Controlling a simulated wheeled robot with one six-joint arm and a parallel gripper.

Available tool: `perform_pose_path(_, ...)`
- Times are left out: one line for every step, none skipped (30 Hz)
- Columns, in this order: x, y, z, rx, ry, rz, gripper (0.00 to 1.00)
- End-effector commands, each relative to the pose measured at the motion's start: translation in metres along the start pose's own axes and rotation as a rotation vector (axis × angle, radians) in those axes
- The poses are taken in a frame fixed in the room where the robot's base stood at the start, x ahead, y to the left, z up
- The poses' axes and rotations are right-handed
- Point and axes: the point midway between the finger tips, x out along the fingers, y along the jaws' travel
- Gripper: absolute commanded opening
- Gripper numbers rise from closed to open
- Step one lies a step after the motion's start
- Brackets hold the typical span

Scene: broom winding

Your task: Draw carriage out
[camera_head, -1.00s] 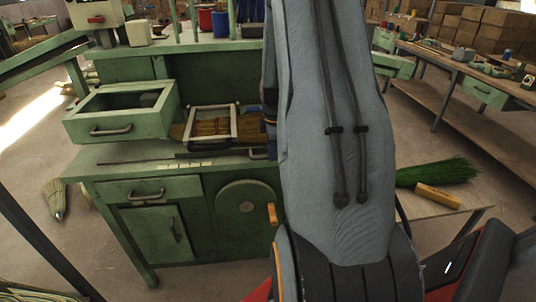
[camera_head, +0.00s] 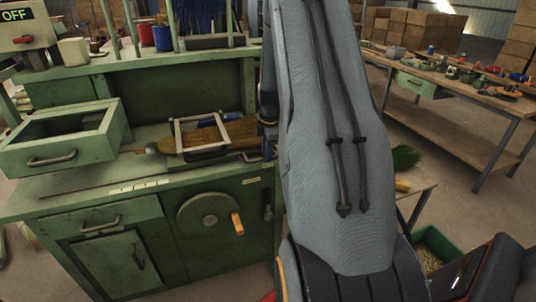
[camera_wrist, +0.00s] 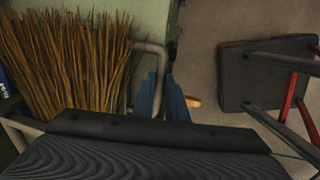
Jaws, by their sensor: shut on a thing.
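The carriage appears to be the pale rectangular metal frame (camera_head: 178,140) on the green bench, with the straw broom bristles (camera_head: 165,145) showing in and beside it. In the wrist view the bristles (camera_wrist: 65,60) fan out on the left, next to a bent grey metal handle (camera_wrist: 151,47). My gripper (camera_wrist: 162,95) has its blue fingers closed at the lower end of this handle. How the handle joins the frame cannot be made out.
An open green drawer (camera_head: 52,158) juts out at the bench's left. A crank disc (camera_head: 203,222) with an orange knob is on the bench front. A low table with a green brush (camera_head: 405,157) stands at right. Floor shows between bench and right workbench (camera_head: 455,130).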

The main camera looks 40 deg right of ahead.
Motion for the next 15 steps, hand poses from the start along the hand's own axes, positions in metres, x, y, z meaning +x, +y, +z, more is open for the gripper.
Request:
perform_pose_path(-0.0003,0.0002,0.0029,0.001,-0.002,0.002,0.00)
perform_pose_path(-0.0003,0.0002,0.0033,0.001,-0.002,0.002,0.00)
perform_pose_path(-0.0003,0.0001,0.0038,0.002,-0.003,0.002,0.00)
perform_pose_path(-0.0003,0.0001,0.0042,0.002,-0.003,0.002,0.00)
perform_pose_path(-0.0004,0.0001,0.0046,0.003,-0.003,0.002,0.00)
perform_pose_path(-0.0004,0.0001,0.0051,0.003,-0.004,0.003,0.00)
perform_pose_path(-0.0004,0.0001,0.0055,0.004,-0.004,0.003,0.00)
perform_pose_path(-0.0004,0.0001,0.0058,0.004,-0.004,0.003,0.17)
perform_pose_path(-0.0004,0.0001,0.0059,0.005,-0.004,0.003,0.24)
perform_pose_path(-0.0004,0.0001,0.0057,0.005,-0.004,0.003,0.29)
perform_pose_path(-0.0004,0.0001,0.0053,0.004,-0.003,0.003,0.31)
perform_pose_path(-0.0003,0.0002,0.0045,0.003,-0.003,0.003,0.31)
perform_pose_path(-0.0003,0.0003,0.0040,0.003,-0.003,0.003,0.31)
perform_pose_path(-0.0003,0.0003,0.0035,0.002,-0.003,0.003,0.31)
perform_pose_path(-0.0002,0.0004,0.0029,0.002,-0.002,0.002,0.31)
